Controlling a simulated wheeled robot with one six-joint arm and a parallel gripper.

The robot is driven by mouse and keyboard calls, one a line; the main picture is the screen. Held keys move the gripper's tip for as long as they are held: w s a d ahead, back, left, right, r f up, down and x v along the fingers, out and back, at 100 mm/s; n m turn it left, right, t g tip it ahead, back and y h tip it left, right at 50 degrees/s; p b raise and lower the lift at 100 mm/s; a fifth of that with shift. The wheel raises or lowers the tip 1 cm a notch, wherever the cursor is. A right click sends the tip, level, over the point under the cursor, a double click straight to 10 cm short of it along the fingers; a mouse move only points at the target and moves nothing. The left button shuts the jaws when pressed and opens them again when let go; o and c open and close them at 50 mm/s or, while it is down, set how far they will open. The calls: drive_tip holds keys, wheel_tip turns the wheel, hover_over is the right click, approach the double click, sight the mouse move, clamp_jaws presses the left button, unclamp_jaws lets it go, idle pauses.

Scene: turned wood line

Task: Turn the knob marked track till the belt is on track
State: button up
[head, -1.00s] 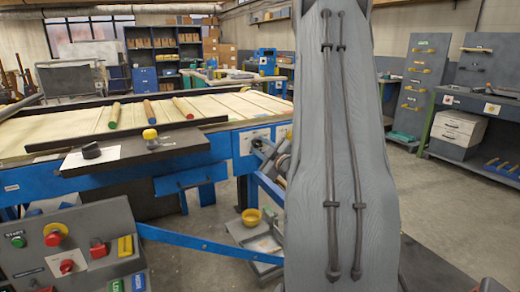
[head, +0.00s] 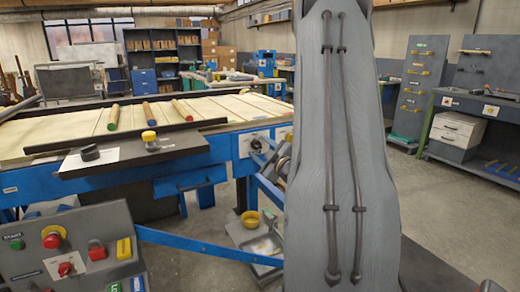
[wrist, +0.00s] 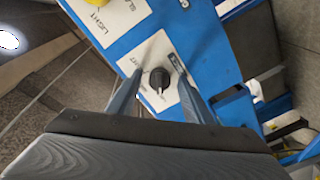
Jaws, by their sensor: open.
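A black knob (wrist: 159,78) with a pale pointer line sits on a white plate on a blue panel (wrist: 125,40) in the wrist view. The print beside it is too blurred to read. My gripper (wrist: 160,86) is open, one finger on each side of the knob; contact cannot be told. The cream belt (head: 60,132) lies on a blue-framed conveyor in the head view, with several coloured-ended turned rods on it. White plates with small controls (head: 256,142) show on the conveyor's near right end. My arm hides part of that area.
A grey control box (head: 70,250) with red, green and yellow controls stands at the lower left. A yellow bowl (head: 251,219) is low beside the conveyor. A yellow part (wrist: 97,3) shows above in the wrist view.

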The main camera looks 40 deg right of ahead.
drive_tip(key=v, duration=0.7)
drive_tip(key=shift+b, duration=0.3)
drive_tip(key=shift+s, duration=0.15)
drive_tip(key=w+a+f+m+g+y+p, duration=0.1)
drive_tip(key=a+f+m+g+p, duration=0.2)
drive_tip(key=a, duration=0.5)
drive_tip(key=w+a+f+m+g+y, duration=0.1)
drive_tip(key=a+f+g, duration=0.2)
drive_tip(key=a+g, duration=0.35)
drive_tip(key=s+a+r+m+g+y+p, duration=0.1)
drive_tip(key=s+a+g, duration=0.7)
drive_tip(key=s+a, duration=1.1)
drive_tip(key=a+m+y+p, duration=0.1)
drive_tip(key=a+m+p, duration=0.1)
drive_tip(key=a, duration=0.1)
drive_tip(key=shift+s+r, duration=0.2)
drive_tip(key=shift+r, duration=0.15)
